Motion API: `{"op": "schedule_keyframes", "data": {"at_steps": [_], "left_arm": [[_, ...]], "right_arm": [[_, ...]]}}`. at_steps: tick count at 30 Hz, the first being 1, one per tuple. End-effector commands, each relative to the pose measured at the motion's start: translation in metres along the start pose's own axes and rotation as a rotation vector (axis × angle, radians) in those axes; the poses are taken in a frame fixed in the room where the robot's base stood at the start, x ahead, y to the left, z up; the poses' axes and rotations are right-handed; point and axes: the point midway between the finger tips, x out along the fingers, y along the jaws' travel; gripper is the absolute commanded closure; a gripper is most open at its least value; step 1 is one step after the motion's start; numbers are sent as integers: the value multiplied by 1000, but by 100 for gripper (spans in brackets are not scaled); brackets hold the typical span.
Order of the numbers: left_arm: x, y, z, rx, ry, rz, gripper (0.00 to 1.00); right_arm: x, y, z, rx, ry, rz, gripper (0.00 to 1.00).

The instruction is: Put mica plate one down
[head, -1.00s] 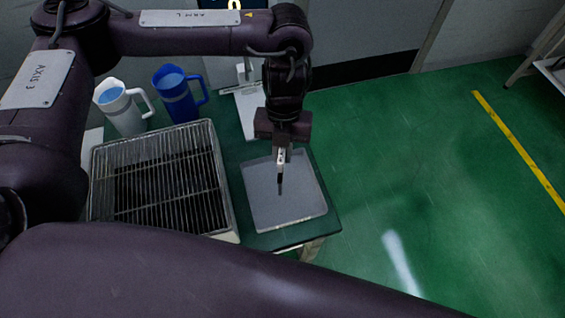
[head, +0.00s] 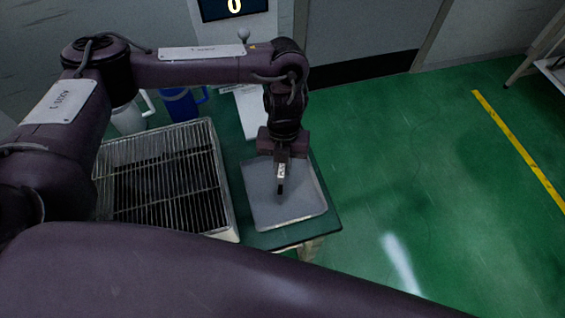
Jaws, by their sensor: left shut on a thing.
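My left gripper (head: 280,188) points down over the grey shallow tray (head: 300,213) at the right of the green table. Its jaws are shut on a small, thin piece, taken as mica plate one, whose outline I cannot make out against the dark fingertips. The tips appear over the middle of the tray; I cannot tell whether the piece touches the tray's floor. My right gripper is not in view.
A wire rack (head: 165,180) fills the table's left side. A white jug (head: 130,120) and a blue jug (head: 181,107) stand behind it, partly hidden by my left arm. A white stand (head: 252,110) is behind the tray. Open green floor lies to the right.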

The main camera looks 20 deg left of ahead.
Motion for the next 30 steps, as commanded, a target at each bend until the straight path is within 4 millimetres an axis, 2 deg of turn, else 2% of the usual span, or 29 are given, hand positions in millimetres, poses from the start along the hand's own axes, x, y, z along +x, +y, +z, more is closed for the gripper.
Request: {"op": "schedule_keyframes", "data": {"at_steps": [1,2,7,15,20,30], "left_arm": [[3,0,1,0,0,0,100],[3,0,1,0,0,0,87],[2,0,0,0,0,0,66],[0,0,0,0,0,0,66],[-11,0,0,2,-4,-1,66],[-70,0,1,2,-7,0,66]], "right_arm": [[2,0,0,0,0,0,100],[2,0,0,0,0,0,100],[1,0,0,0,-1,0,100],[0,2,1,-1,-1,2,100],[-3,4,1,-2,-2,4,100],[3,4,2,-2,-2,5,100]]}}
